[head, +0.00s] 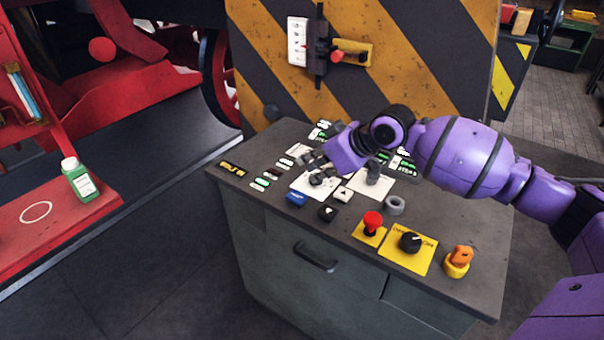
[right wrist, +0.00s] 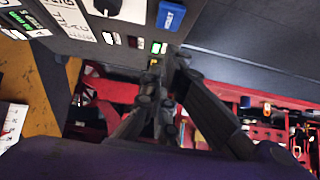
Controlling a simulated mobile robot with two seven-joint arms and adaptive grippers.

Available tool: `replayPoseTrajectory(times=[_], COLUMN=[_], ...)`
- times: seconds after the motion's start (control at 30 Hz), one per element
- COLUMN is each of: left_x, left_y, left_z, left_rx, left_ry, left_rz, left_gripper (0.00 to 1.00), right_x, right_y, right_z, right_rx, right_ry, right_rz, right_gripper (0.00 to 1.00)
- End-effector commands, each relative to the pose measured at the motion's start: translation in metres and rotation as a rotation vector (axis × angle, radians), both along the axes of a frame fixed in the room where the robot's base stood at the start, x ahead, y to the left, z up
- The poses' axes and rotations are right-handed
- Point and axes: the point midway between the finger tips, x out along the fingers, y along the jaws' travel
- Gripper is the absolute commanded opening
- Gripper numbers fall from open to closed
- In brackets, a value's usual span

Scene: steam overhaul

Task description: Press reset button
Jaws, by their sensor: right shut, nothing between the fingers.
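The reset button is a blue rectangular button (head: 297,198) on the left front part of the grey console top (head: 455,285). It also shows at the top of the right wrist view (right wrist: 171,16), with white lettering that seems to read RESET. My right gripper (head: 312,163) is over the console, behind the blue button in the head view and apart from it. Its dark fingers also show in the right wrist view (right wrist: 160,78), shut and empty. The fingers hide part of the console's labels and lights. My left gripper is not in view.
A striped panel (head: 420,60) rises behind. A green bottle (head: 78,180) stands on a red surface at left.

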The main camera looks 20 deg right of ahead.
Motion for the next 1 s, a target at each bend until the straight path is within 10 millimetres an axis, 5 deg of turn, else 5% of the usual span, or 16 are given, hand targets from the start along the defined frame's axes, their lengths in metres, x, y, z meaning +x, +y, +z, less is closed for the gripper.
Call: replayPoseTrajectory(times=[0.3,1.0], left_x=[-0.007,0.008], left_y=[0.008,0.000], left_z=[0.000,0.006], left_rx=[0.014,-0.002], left_ry=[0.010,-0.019], left_rz=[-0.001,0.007], left_gripper=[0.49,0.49], right_x=[-0.017,-0.018], right_y=[-0.013,-0.012], right_z=[0.024,0.023], right_rx=[0.001,0.002], right_ry=[-0.004,-0.001], right_rz=[0.000,0.002], right_gripper=[0.00,0.00])
